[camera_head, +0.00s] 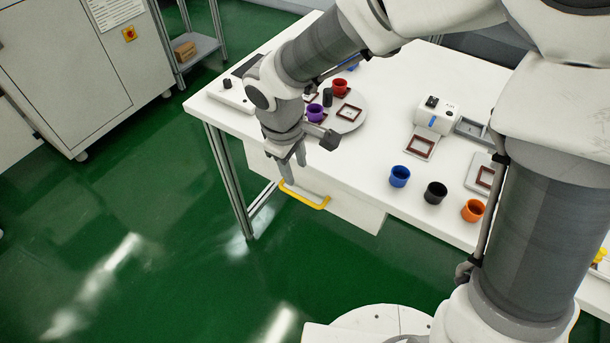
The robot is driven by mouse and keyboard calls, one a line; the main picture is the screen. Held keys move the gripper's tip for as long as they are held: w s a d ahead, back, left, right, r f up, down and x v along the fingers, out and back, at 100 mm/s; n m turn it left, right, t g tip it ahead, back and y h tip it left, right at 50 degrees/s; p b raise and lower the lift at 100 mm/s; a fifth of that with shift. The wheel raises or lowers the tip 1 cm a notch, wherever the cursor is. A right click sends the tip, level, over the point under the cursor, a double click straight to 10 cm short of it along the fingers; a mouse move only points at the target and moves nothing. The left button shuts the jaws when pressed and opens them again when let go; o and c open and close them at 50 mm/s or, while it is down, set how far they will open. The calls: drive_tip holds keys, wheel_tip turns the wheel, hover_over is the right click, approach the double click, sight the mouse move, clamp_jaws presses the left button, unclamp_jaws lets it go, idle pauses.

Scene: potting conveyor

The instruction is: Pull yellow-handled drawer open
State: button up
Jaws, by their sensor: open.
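The yellow handle (305,197) is a yellow bar on the front of a white drawer (345,205) under the white table. My gripper (292,172) points down just above the left part of the handle, with its fingers apart and nothing seen between them. Whether the fingertips touch the handle or stand in front of it I cannot tell. Part of the drawer front is hidden behind my gripper.
On the table (375,175) are a blue pot (400,176), a black pot (435,192) and an orange pot (473,210) near the front edge. A round turntable (345,122) holds red and purple pots. Green floor in front of the drawer is clear.

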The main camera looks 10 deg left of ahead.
sight(303, 198)
drive_tip(key=f+b, duration=0.1)
drive_tip(key=f, duration=0.3)
drive_tip(key=w+f+b, duration=0.1)
drive_tip(key=f, duration=0.3)
drive_tip(key=w+d+f+b, duration=0.1)
drive_tip(key=f, duration=0.3)
drive_tip(key=shift+f+b, duration=0.2)
drive_tip(key=shift+b, duration=0.1)
clamp_jaws()
idle(0.8)
